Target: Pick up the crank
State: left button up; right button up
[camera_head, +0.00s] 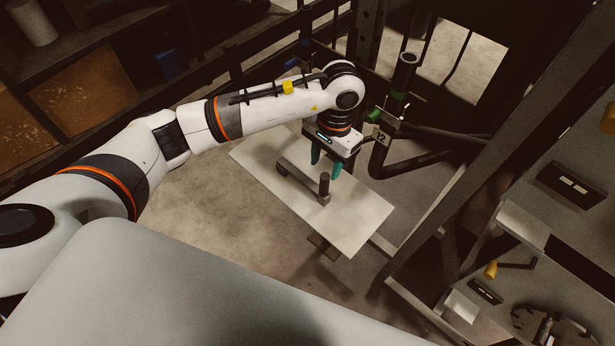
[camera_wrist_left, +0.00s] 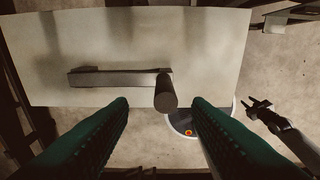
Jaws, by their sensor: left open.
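The crank (camera_head: 303,181) is a dark grey bar with an upright round handle at one end. It lies on a pale board (camera_head: 355,226), with the handle (camera_head: 324,185) at the near right end. In the left wrist view the crank's bar (camera_wrist_left: 115,78) runs left from the handle (camera_wrist_left: 165,92). My left gripper (camera_head: 325,166) has green fingers and hangs over the board close to the handle. Its fingers (camera_wrist_left: 160,110) are open, with the handle showing between their tips. The fingers look apart from the handle; the exact gap is unclear.
A dark upright pipe (camera_head: 402,75) with a green band stands behind the board. A metal frame with a shelf and a yellow-handled part (camera_head: 491,269) is at the right. A dark forked shape (camera_wrist_left: 265,110) shows at the wrist view's right; I cannot tell if it is my right gripper.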

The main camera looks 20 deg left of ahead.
aim_at(325, 176)
pick_arm(q)
jog(key=f, duration=0.2)
jog(key=f+p, duration=0.1)
jog(key=shift+s+d+f+p, duration=0.15)
jog(key=shift+s+f+p, duration=0.15)
jog(key=shift+s+f, duration=0.1)
jog(key=shift+f, duration=0.5)
grip_shut()
